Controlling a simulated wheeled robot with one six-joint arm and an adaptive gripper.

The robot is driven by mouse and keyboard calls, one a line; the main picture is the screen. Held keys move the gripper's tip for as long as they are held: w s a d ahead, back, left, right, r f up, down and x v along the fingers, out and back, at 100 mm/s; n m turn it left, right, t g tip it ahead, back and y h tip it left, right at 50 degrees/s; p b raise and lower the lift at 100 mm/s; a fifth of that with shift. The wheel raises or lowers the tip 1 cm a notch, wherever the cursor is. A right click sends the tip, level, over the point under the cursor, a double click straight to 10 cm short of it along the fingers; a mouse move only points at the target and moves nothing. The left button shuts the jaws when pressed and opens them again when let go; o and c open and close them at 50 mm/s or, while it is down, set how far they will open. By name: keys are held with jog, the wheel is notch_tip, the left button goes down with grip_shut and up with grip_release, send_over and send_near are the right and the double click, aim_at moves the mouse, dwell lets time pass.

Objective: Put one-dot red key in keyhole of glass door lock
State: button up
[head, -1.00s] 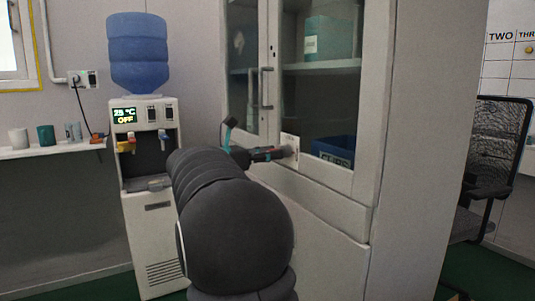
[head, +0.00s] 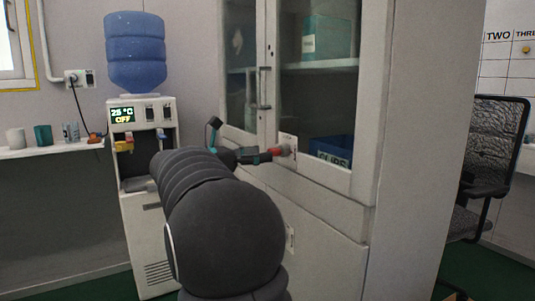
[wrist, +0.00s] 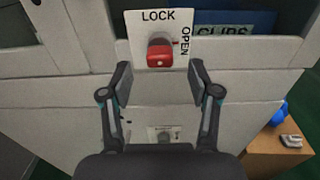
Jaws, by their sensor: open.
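The red key (wrist: 160,58) sits at the lock plate (wrist: 141,22) on the glass door (head: 318,100), its head sticking out towards me. The plate reads LOCK at the top and OPEN at the right side. In the head view the red key (head: 280,151) shows against the plate, just beyond my fingers. I cannot make out its dot, and the keyhole is hidden behind it. My gripper (wrist: 160,80) is open, with its two fingers apart on either side below the key head and not touching it. In the head view my gripper (head: 252,156) is partly hidden.
A blue CLIPS bin (head: 331,150) stands inside the cabinet behind the glass. A second plate (wrist: 163,134) is lower on the cabinet front. A water dispenser (head: 140,170) stands left of my arm. A wooden surface (wrist: 275,150) with a blue object is at lower right.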

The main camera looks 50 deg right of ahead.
jog(key=v, duration=0.8)
jog(key=shift+a, duration=0.2)
